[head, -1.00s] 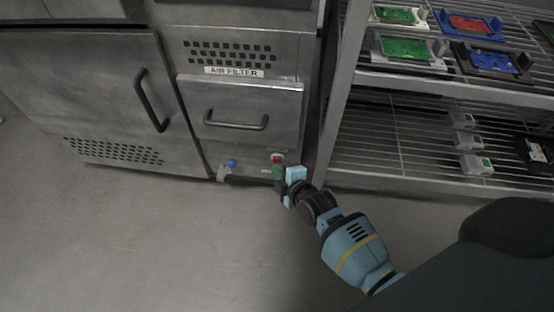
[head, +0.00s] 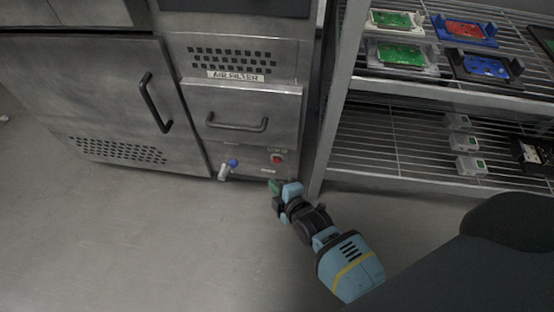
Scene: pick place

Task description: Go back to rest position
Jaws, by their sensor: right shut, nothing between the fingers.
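My right gripper (head: 275,187) is low in front of the metal cabinet, just below its red button (head: 277,159). Its fingers are shut with nothing seen between them, and it is apart from the button. My right arm comes in from the lower right. My left gripper is not in view.
The cabinet has an air filter drawer (head: 240,112) with a handle, and a blue-knobbed valve (head: 230,166) at its lower left. A wire shelf (head: 400,155) with circuit boards in holders stands on the right. The floor (head: 130,245) at lower left is clear.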

